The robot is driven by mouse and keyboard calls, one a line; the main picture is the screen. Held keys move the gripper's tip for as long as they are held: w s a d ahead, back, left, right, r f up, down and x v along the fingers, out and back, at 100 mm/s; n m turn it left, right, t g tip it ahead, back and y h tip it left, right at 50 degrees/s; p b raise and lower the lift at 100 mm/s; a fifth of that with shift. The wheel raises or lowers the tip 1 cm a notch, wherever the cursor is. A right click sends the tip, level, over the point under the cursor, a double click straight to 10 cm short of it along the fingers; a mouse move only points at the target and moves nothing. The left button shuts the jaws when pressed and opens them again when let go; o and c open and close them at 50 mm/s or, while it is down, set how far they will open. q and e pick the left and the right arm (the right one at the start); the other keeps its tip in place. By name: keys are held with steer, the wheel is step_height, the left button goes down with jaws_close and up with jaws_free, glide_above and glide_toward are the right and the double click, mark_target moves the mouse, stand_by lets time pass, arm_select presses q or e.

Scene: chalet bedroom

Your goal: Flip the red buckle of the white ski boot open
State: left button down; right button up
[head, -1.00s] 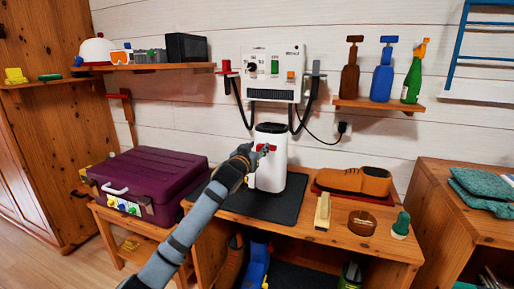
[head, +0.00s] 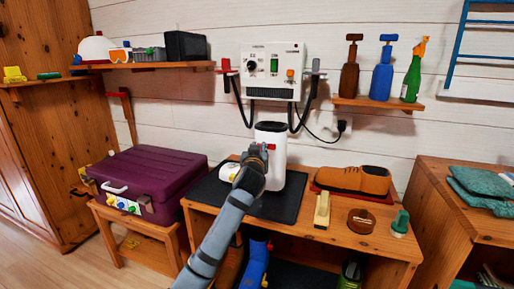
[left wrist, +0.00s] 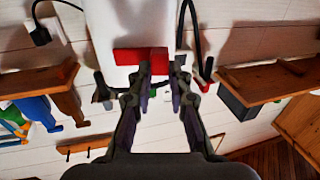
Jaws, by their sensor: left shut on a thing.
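The white ski boot (head: 272,178) stands upright on the dark mat on the bench. Its white toe (head: 230,172) shows left of my arm. A small bit of the red buckle (head: 271,147) shows on the shaft beside my left gripper (head: 259,152), which hides the rest. In the left wrist view, the red buckle (left wrist: 135,57) lies against the white shaft (left wrist: 132,22). The left gripper's fingertips (left wrist: 161,72) are at the buckle's right end, with red between them, and are shut on it. My right gripper is not in view.
The dark mat (head: 287,206) lies on the wooden bench (head: 335,233). A brown shoe (head: 353,180), a brush (head: 322,210), a round brown tin (head: 361,221) and a green-topped item (head: 400,222) stand to the right. A control box (head: 273,72) with hanging hoses is behind.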

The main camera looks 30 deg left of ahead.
arm_select(q)
steer(key=shift+d+n+g+y+b, duration=0.75)
steer(key=shift+d+n+g+y, duration=0.15)
steer(key=shift+n+g+y, duration=0.8)
steer(key=shift+d+n+g+y+b, duration=0.85)
steer(key=shift+n+g+y, duration=0.55)
steer(key=shift+g, duration=0.55)
steer(key=shift+d+n+g+y+b, duration=0.65)
steer(key=shift+d+n+g+y, duration=0.3)
steer(key=shift+n+g+y, duration=0.75)
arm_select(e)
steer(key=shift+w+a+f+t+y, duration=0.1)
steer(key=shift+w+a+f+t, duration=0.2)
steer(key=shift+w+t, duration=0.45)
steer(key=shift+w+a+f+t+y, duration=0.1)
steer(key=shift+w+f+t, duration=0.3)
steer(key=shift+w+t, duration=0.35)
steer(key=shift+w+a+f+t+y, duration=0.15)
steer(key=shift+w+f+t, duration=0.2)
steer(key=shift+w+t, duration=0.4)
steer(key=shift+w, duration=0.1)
arm_select(q)
steer(key=c, duration=1.2)
jaws_free()
